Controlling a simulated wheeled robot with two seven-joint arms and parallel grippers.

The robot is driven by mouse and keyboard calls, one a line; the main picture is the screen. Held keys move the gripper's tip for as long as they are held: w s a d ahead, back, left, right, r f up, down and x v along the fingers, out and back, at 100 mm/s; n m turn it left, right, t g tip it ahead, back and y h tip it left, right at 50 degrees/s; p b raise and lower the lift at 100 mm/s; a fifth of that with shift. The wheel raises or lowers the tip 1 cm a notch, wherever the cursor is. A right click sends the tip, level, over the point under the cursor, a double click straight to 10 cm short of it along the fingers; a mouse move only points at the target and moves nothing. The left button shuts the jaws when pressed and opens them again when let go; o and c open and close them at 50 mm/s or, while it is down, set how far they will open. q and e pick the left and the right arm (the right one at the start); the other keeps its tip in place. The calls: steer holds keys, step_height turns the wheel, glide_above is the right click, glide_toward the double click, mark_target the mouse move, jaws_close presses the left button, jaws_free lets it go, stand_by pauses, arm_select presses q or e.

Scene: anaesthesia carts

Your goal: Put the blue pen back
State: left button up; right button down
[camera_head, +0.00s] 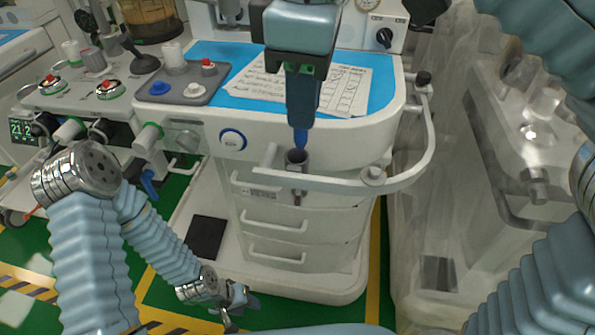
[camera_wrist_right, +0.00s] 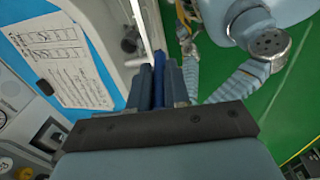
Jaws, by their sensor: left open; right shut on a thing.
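The blue pen (camera_head: 301,138) points down from my right gripper (camera_head: 302,112), which is shut on it. The pen also shows between the fingers in the right wrist view (camera_wrist_right: 159,76). Its lower end is just over a small grey cylindrical holder (camera_head: 296,159) on the front rail of the cart. I cannot tell whether the tip is inside the holder's mouth. In the wrist view the holder (camera_wrist_right: 130,42) is partly visible beyond the fingers. My left gripper (camera_head: 238,300) is low at the front left of the cart, open, and away from the pen.
The white cart (camera_head: 345,150) has a blue top with a printed sheet (camera_head: 345,90) and a grey tray (camera_head: 183,85). Its handle rail (camera_head: 335,185) curves around the front right. A transparent-covered machine (camera_head: 500,170) stands at the right. Green floor with yellow lines surrounds the cart.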

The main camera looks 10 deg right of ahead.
steer(key=shift+m+g, duration=0.4)
steer(key=shift+m, duration=0.1)
steer(key=w+f, duration=0.7)
steer(key=f, duration=0.1)
steer(key=shift+w+d+f+b, duration=0.1)
steer(key=shift+w+b, duration=0.25)
steer(key=shift+b, duration=0.05)
steer(key=f, duration=0.1)
steer(key=w+f, duration=0.1)
steer(key=f, duration=0.2)
steer(key=shift+w+d+f+b, duration=0.1)
steer(key=shift+w+f+b, duration=0.1)
steer(key=shift+w+b, duration=0.2)
steer(key=shift+f, duration=0.4)
steer(key=shift+f, duration=0.1)
steer(key=c, duration=1.5)
jaws_free()
steer(key=shift+o, duration=0.6)
